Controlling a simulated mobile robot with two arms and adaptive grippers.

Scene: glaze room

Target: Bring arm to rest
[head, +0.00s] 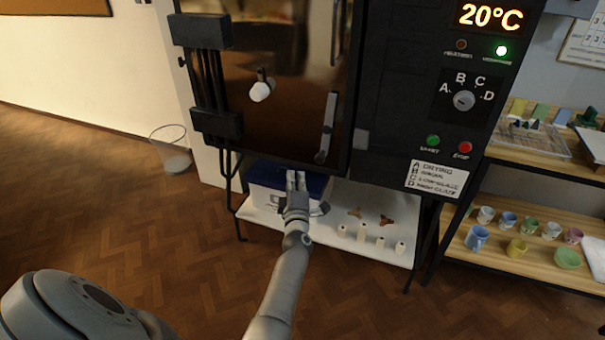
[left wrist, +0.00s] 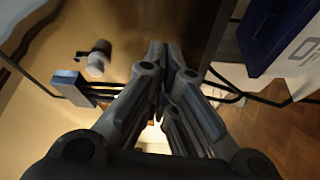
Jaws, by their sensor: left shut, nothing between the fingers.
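My left gripper (head: 296,181) is shut and empty in the head view. Its arm reaches up from the bottom of the picture, and the fingers overlap the blue-lidded box under the kiln. In the left wrist view the closed fingers of my left gripper (left wrist: 170,60) point toward the dark kiln surface. I cannot tell whether they touch anything. My right gripper is in neither view.
The kiln door (head: 290,60) is shut, with a white knob (head: 260,91) and a handle (head: 327,128). Under it, a white shelf (head: 375,252) bears the blue-lidded box (head: 265,197) and several small posts. Shelves with cups (head: 478,237) stand right.

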